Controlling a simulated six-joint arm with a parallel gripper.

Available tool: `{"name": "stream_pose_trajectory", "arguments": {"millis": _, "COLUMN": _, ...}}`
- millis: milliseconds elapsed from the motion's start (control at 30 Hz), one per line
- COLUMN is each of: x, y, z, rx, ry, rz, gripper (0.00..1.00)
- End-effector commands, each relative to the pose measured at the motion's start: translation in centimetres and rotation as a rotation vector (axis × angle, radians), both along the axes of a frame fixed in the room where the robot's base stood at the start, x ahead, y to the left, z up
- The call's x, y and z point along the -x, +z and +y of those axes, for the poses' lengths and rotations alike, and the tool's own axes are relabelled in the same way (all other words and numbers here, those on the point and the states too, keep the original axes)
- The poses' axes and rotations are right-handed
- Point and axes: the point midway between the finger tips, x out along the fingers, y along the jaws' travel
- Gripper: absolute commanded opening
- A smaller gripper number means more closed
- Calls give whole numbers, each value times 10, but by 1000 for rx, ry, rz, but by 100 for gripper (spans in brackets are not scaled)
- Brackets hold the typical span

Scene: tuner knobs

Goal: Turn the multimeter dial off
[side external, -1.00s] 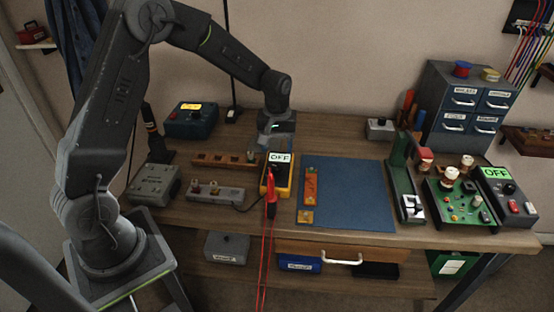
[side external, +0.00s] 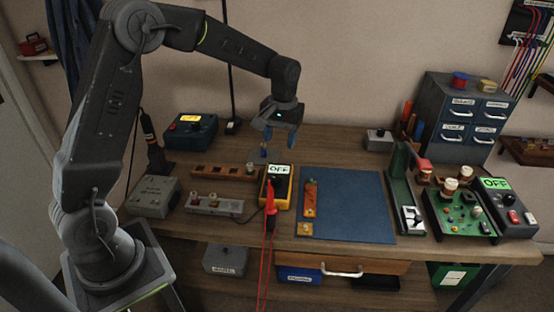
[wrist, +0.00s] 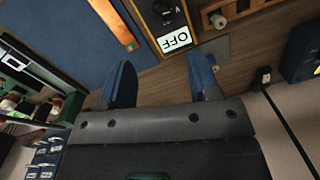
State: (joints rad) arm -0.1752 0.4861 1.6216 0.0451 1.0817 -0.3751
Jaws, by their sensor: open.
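The blue mat (side external: 345,205) carries an orange strip (side external: 310,198). A wooden block rack (side external: 222,172) and a grey terminal strip (side external: 215,205) stand left of the meter. A green board (side external: 460,208) and another OFF box (side external: 507,208) are at right. The air above the mat is free.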

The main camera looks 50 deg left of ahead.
Motion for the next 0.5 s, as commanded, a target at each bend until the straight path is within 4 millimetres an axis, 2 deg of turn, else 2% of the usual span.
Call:
{"name": "stream_pose_trajectory", "arguments": {"millis": 200, "x": -19, "y": -5, "z": -17, "rx": -29, "ry": -638, "rz": 169, "gripper": 56}}
{"name": "stream_pose_trajectory", "arguments": {"millis": 300, "x": -25, "y": -5, "z": -24, "rx": -24, "ry": -896, "rz": 254, "gripper": 56}}
{"name": "stream_pose_trajectory", "arguments": {"millis": 400, "x": -29, "y": -6, "z": -29, "rx": -12, "ry": -1092, "rz": 324, "gripper": 56}}
{"name": "stream_pose_trajectory", "arguments": {"millis": 500, "x": -32, "y": -5, "z": -32, "rx": -1, "ry": -1214, "rz": 368, "gripper": 56}}
